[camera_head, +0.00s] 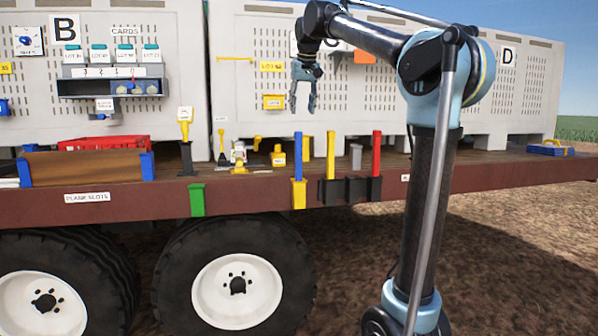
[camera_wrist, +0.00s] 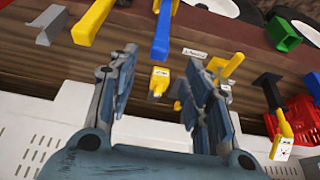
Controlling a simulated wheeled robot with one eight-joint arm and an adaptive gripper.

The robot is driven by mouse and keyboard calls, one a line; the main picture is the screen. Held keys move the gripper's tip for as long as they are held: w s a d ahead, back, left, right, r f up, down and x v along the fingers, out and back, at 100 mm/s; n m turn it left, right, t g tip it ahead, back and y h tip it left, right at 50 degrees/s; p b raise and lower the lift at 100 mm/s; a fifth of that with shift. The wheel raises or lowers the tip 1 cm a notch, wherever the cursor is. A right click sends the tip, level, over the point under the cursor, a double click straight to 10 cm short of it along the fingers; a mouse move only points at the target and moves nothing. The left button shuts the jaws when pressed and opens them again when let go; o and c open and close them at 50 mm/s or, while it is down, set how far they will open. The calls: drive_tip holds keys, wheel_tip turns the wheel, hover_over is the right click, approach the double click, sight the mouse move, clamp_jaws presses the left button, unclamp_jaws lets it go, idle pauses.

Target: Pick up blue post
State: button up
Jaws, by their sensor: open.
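The blue post (camera_head: 298,158) stands upright in a yellow socket (camera_head: 299,195) on the front edge of the trailer deck. In the wrist view the blue post (camera_wrist: 162,38) shows beyond the gap between my fingers, with its yellow socket (camera_wrist: 165,5) at the top edge. My gripper (camera_head: 302,106) is open and empty, pointing down in the head view, above and apart from the blue post. In the wrist view my gripper (camera_wrist: 163,66) has its two fingers spread wide, and nothing lies between them.
A yellow post (camera_head: 331,155) and a red post (camera_head: 376,152) stand to the right in black sockets. An empty green socket (camera_head: 197,199) is to the left. White perforated bins (camera_head: 370,95) line the deck's back.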

sight(299, 134)
drive_tip(key=x, duration=1.2)
drive_tip(key=shift+w+r, duration=0.1)
drive_tip(key=shift+w+x, duration=0.15)
drive_tip(key=shift+x, duration=1.2)
drive_tip(key=shift+w+x, duration=0.15)
drive_tip(key=shift+x, duration=1.15)
drive_tip(key=shift+a+r, duration=0.1)
drive_tip(key=shift+r, duration=0.05)
drive_tip(key=shift+c, duration=0.6)
clamp_jaws()
